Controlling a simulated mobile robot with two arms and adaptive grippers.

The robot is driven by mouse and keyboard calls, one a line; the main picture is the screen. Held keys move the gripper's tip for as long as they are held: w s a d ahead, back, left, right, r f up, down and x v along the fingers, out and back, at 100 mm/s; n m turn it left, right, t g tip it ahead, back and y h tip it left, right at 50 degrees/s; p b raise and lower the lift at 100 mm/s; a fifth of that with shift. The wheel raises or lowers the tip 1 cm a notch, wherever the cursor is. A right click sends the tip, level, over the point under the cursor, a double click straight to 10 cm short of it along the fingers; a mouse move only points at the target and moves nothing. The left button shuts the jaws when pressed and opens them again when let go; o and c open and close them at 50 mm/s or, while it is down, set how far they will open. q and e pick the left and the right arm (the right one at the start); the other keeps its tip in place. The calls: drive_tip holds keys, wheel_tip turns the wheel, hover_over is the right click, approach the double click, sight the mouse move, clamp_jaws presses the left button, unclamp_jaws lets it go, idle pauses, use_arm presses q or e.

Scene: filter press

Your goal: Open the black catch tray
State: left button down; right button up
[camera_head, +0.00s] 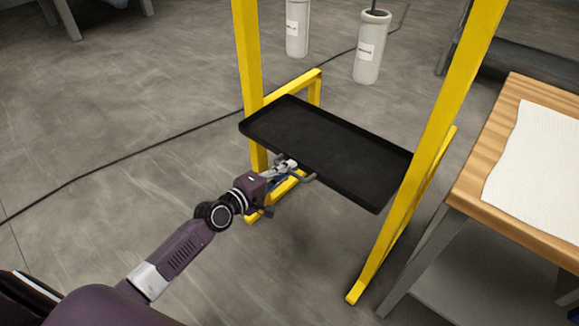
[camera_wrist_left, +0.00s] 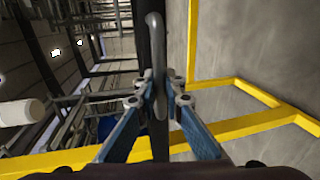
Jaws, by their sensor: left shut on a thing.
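The black catch tray (camera_head: 330,148) sits level between the posts of a yellow frame in the head view. A grey handle is on its near edge, and this handle (camera_wrist_left: 156,60) shows large in the left wrist view. My left gripper (camera_head: 288,166) is at the tray's near edge, left of its middle. In the wrist view its blue-padded fingers (camera_wrist_left: 160,100) are closed around the handle, one on each side. The tray shows there only as a dark strip behind the handle. My right gripper is in neither view.
The yellow frame (camera_head: 437,140) has posts on both sides of the tray. A wooden table (camera_head: 490,175) with a white cloth (camera_head: 535,165) stands close on the right. Two white canisters (camera_head: 370,55) stand behind the frame. A black cable (camera_head: 120,160) crosses the floor. The floor at front left is clear.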

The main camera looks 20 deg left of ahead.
use_arm(q)
drive_tip(key=c, duration=2)
unclamp_jaws()
drive_tip(key=shift+c, duration=0.2)
drive_tip(key=v, duration=1.2)
drive_tip(key=shift+d+f, duration=0.1)
